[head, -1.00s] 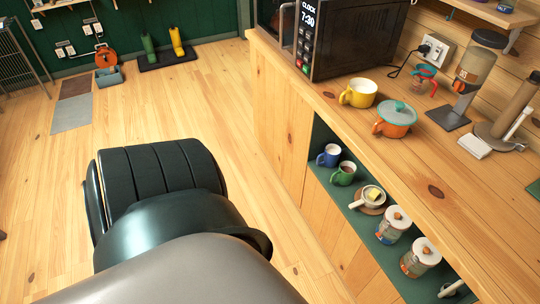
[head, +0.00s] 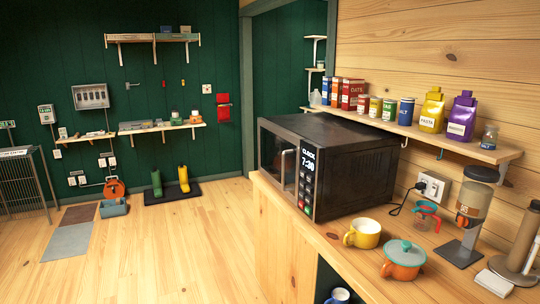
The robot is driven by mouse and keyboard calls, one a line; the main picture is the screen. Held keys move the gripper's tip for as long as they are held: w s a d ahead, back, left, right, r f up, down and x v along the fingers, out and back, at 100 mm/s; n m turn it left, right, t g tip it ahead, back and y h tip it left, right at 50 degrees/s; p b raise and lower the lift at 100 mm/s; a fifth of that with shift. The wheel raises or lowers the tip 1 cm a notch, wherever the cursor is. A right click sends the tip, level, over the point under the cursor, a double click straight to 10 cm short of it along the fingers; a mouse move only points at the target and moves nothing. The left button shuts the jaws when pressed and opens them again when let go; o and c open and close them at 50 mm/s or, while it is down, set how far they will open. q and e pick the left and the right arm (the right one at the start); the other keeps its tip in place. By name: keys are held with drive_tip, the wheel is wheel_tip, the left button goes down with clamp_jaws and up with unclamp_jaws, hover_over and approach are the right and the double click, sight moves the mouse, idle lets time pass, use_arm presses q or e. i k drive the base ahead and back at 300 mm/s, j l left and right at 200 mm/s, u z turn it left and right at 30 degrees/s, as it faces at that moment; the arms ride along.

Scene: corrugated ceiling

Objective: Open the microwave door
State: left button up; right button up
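The black microwave (head: 345,152) stands on the wooden counter, right of the middle of the head view. Its front faces left, with a dark window door (head: 275,155), a pale vertical handle (head: 284,172) and a control panel (head: 306,180) whose clock reads 7:30. The door looks closed. Neither of my grippers shows in the head view.
A yellow mug (head: 363,233) and an orange pot with a teal lid (head: 403,260) stand on the counter (head: 300,240) right of the microwave. A wall shelf (head: 470,143) with jars and boxes hangs above. The wooden floor (head: 170,250) left of the counter is clear.

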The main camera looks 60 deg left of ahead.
sight(274, 141)
drive_tip(key=u, duration=1.95)
